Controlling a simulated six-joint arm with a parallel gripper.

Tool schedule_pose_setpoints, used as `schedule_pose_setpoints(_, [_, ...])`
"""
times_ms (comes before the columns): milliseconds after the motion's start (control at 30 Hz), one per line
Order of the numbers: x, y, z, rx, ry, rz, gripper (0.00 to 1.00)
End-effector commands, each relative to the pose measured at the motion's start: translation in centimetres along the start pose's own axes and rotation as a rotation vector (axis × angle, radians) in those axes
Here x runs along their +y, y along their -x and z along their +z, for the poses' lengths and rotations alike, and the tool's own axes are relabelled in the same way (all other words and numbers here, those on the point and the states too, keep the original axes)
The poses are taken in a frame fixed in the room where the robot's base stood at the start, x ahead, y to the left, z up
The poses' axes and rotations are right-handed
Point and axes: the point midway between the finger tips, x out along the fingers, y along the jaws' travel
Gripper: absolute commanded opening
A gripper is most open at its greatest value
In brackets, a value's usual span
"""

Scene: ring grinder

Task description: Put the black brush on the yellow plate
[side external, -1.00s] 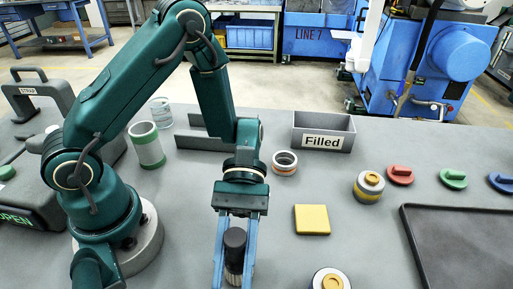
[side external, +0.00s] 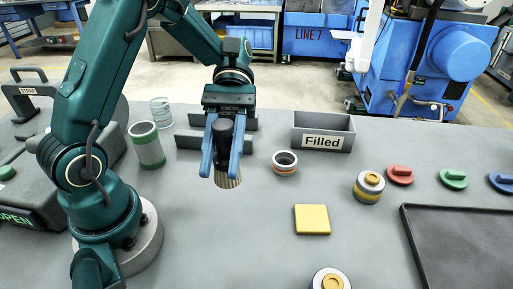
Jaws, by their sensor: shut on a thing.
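The black brush (side external: 224,134) is held upright between the blue fingers of my gripper (side external: 222,150), with its pale bristles (side external: 227,178) pointing down. My gripper is shut on the brush and appears raised above the grey table. The yellow plate (side external: 312,219) is a flat square lying bare on the table, to the right of the gripper and nearer the camera.
A grey box labelled "Filled" (side external: 323,133) stands behind the plate. A white and orange ring (side external: 285,162) lies between brush and box. A yellow-grey round part (side external: 369,187) and a dark tray (side external: 464,250) are at right. A green-banded cylinder (side external: 147,145) stands left.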

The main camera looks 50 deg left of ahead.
Motion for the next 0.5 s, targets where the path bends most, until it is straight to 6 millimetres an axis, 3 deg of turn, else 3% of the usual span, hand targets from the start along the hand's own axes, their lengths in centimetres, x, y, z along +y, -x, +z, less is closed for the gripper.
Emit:
schedule_pose_setpoints(167, [3.5,2.7,-0.5,0.001,0.066,0.168,0.00])
schedule_pose_setpoints(300, [7.1,6.2,-1.1,0.001,0.143,0.352,0.00])
schedule_pose_setpoints(500, [9.4,9.2,-1.8,-0.001,0.201,0.482,0.00])
